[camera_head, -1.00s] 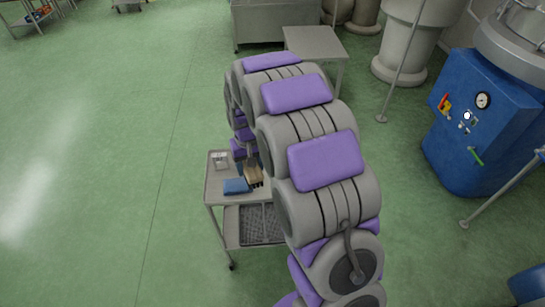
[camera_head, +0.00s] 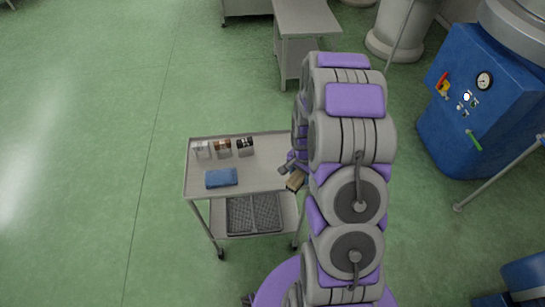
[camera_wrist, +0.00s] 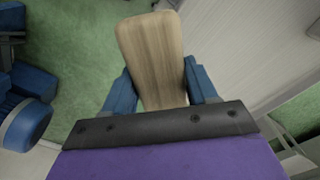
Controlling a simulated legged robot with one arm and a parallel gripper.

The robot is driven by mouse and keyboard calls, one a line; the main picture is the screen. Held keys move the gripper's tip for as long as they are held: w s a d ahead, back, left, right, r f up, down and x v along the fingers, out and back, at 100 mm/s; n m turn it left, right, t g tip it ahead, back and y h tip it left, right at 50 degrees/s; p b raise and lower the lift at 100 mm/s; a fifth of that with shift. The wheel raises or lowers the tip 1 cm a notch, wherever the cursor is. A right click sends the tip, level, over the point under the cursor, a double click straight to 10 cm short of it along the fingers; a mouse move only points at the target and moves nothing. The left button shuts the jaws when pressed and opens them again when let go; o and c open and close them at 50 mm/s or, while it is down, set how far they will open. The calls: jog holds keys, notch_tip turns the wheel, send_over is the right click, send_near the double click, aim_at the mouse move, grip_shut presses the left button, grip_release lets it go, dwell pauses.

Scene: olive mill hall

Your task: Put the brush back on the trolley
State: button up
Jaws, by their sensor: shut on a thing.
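The brush, a pale wooden block (camera_wrist: 152,45), is clamped between the two blue fingers of my gripper (camera_wrist: 160,85) in the wrist view. In the head view my gripper (camera_head: 291,171) hangs at the trolley's right end, with the brush (camera_head: 296,181) below it, partly hidden by my arm. I cannot tell its height above the trolley top. The grey metal trolley (camera_head: 265,172) stands left of my arm. Its right end is partly covered by the arm. The brush's bristles do not show in the wrist view.
On the trolley top lie a folded blue cloth (camera_head: 221,178) and three small containers along the back; its middle is bare. Dark mesh trays (camera_head: 254,214) sit on the lower shelf. A grey table (camera_head: 305,20) stands behind, a blue machine (camera_head: 470,110) at right. The left floor is clear.

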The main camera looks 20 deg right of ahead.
jog(key=w, duration=0.2)
jog(key=w+d, duration=0.1)
jog(key=w, duration=0.1)
jog(key=w+f+b, duration=0.1)
jog(key=w, duration=0.2)
jog(key=shift+d, duration=0.3)
jog(key=w, duration=0.3)
jog(key=w+a+b, duration=0.1)
jog(key=w, duration=0.1)
jog(key=shift+f, duration=0.15)
jog(key=shift+w+d, duration=0.1)
jog(key=shift+w, duration=0.4)
jog(key=shift+d+f, duration=0.15)
notch_tip(320, 180, down, 3)
jog(key=shift+d+f+b, duration=0.1)
jog(key=shift+f+b, duration=0.1)
jog(key=shift+b, duration=0.45)
jog(key=shift+r, duration=0.1)
jog(key=o, duration=1)
